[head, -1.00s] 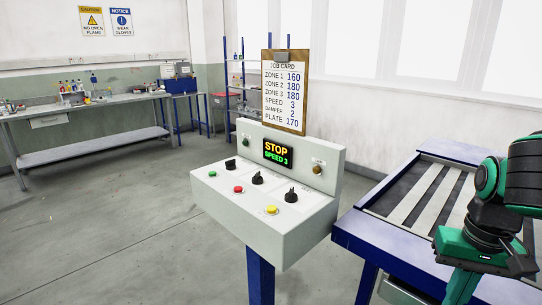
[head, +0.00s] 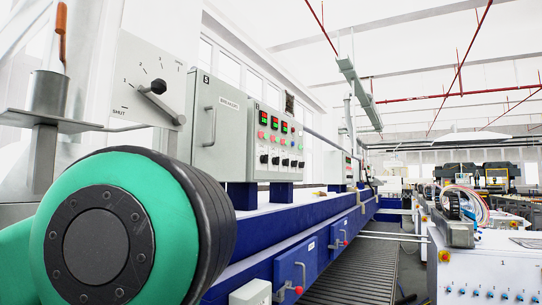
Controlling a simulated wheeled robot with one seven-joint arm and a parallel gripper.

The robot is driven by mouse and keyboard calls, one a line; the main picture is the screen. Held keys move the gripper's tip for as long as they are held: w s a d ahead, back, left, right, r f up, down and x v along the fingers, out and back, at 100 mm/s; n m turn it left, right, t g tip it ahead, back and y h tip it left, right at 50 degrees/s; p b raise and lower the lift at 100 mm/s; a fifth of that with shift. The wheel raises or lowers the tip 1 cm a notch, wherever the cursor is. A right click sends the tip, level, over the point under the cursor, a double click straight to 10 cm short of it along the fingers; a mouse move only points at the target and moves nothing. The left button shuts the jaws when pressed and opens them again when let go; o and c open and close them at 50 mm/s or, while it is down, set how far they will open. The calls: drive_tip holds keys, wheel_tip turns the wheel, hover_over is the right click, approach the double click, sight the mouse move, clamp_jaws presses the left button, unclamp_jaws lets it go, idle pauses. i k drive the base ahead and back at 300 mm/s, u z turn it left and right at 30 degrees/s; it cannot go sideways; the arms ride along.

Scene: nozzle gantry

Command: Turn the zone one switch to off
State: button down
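A grey control box (head: 277,145) stands on the blue machine frame in the head view, left of centre. Its face carries a row of small lit displays (head: 275,122) in red and green. Below them are coloured buttons and a row of black rotary switches (head: 275,160). The labels are too small to read, so I cannot tell which switch is zone one or how it is set. My gripper is not in view; only a green and black part of my arm fills the lower left.
A grey breaker cabinet (head: 217,125) with a handle stands left of the control box. A damper dial plate (head: 150,82) marked SHUT is at upper left. Blue drawers (head: 296,272) with red-knobbed handles sit below. A white cabinet (head: 485,265) stands at right, beyond a ribbed strip (head: 350,275).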

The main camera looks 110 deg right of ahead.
sight(263, 158)
drive_tip(key=z, duration=3.85)
drive_tip(key=k, duration=0.45)
drive_tip(key=z, duration=0.45)
drive_tip(key=i, duration=0.9)
drive_tip(key=z, duration=0.2)
